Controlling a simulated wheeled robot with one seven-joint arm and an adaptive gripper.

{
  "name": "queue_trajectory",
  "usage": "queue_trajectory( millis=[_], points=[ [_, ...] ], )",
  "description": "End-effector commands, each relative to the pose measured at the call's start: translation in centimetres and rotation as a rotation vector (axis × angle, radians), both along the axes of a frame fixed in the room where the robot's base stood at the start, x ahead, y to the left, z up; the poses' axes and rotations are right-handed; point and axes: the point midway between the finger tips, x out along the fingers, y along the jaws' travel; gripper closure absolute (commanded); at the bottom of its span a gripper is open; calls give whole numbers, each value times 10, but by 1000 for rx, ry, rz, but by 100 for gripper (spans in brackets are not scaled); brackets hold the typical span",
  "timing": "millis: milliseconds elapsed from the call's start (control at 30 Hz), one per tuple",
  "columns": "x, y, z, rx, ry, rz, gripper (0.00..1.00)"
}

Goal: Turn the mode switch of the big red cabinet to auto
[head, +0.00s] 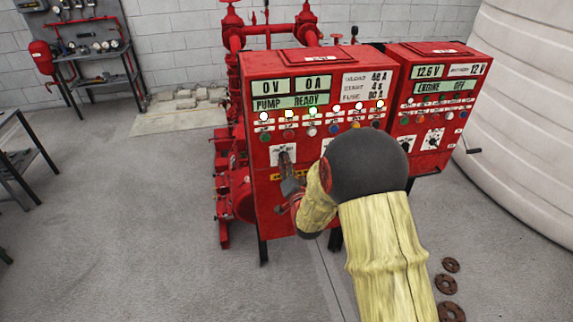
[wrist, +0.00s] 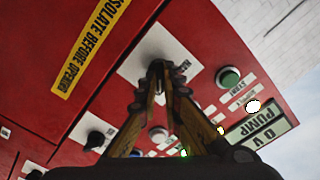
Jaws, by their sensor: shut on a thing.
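The big red cabinet (head: 262,205) stands in the middle of the head view, its panel reading "PUMP READY". My gripper (head: 285,165) is at the leftmost white plate on its front, below a green button. In the wrist view, my gripper (wrist: 161,72) has its fingertips together at a white plate (wrist: 184,47) with partly hidden lettering. It is shut on the switch handle there, which the fingers mostly hide. A black knob (wrist: 95,140) on another plate is apart from the fingers. I cannot read which switch is the mode switch.
A smaller red cabinet (head: 422,155) reading "ENGINE OFF" stands close on the right. Red pipework (head: 240,40) is behind. A large white tank (head: 520,110) is at the far right. Rusty discs (head: 446,285) lie on the floor. The floor at the left is largely clear.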

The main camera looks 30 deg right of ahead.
Motion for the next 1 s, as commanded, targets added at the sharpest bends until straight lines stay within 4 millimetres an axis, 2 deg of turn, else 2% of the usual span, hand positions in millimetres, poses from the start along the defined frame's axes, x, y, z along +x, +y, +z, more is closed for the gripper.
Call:
queue_trajectory(
  millis=[267,300,600,867,1000],
  points=[
    [0,-1,1,1,-2,-1,100],
    [0,-1,1,1,-2,-1,91],
    [0,0,0,0,-1,-1,74],
    [0,0,0,0,0,0,74],
    [-8,2,0,0,1,-1,74]
  ],
)
